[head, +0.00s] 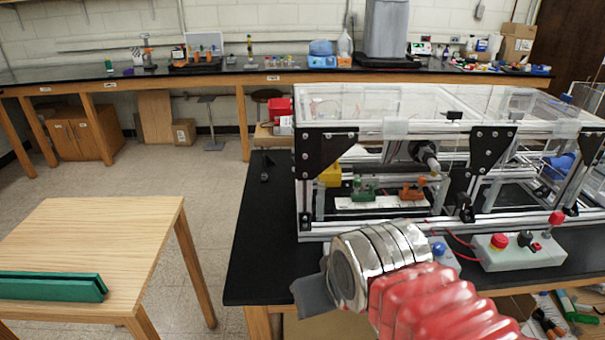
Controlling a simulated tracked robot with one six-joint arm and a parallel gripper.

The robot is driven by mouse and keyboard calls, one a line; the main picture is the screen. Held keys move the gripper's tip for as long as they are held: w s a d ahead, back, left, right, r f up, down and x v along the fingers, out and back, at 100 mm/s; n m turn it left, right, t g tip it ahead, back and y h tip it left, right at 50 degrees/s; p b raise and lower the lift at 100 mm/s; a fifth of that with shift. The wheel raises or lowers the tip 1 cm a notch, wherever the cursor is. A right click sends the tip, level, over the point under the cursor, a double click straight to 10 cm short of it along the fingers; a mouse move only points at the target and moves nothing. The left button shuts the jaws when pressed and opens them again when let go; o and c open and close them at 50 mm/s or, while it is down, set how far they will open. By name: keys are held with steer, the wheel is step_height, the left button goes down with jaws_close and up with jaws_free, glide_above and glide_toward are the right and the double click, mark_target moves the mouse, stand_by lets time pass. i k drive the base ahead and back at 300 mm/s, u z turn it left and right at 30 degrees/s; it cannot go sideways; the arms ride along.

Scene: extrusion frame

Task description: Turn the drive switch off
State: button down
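A grey control box (521,258) sits on the black bench in front of the extrusion frame (400,232). It carries a red mushroom button on a yellow collar (499,240), a dark knob (524,237) and a small red switch (536,247). A smaller grey box with a blue knob (438,249) is partly hidden behind my arm. No label is readable, so I cannot tell which control is the drive switch or its position. My gripper (313,297) is at the bench's front edge, left of both boxes and apart from the larger one. Its fingers are not clearly shown.
Clear panels and metal bars of the frame stand behind the boxes. A red-topped post (556,220) rises behind the larger box. A wooden table (95,240) with a green bar (52,287) stands at left. The bench left of the frame is mostly clear.

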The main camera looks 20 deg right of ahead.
mark_target(524, 238)
steer(key=z, duration=0.8)
